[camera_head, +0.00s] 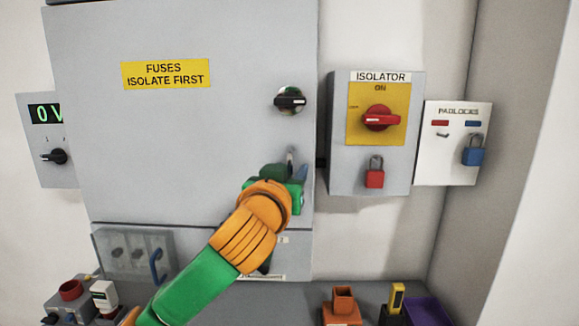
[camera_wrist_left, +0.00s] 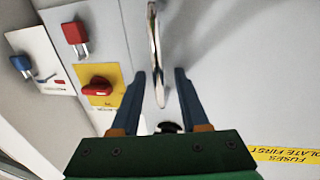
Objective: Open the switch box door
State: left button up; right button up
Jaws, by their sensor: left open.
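The grey switch box door (camera_head: 190,140) looks closed and bears a yellow "FUSES ISOLATE FIRST" label (camera_head: 165,74). A black knob (camera_head: 290,101) sits near its right edge; it also shows in the left wrist view (camera_wrist_left: 168,126), partly hidden by my gripper. My left gripper (camera_head: 290,168) is at the door's right side, below the knob. In the left wrist view, my left gripper (camera_wrist_left: 160,78) is open. A thin metal handle (camera_wrist_left: 156,50) shows lengthwise between its fingers, with gaps on both sides. My arm hides most of the handle in the head view. My right gripper is out of view.
An isolator box (camera_head: 338,145) with a red switch (camera_head: 382,118) and red padlock (camera_head: 374,178) stands right of the door. Beyond it is a padlock board (camera_head: 440,160) with a blue padlock (camera_head: 472,155). A shelf below holds small items, including a purple bin (camera_head: 428,310).

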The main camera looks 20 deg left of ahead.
pick_arm(q)
grip_shut()
jog(key=shift+s, duration=0.1)
dwell(1.2)
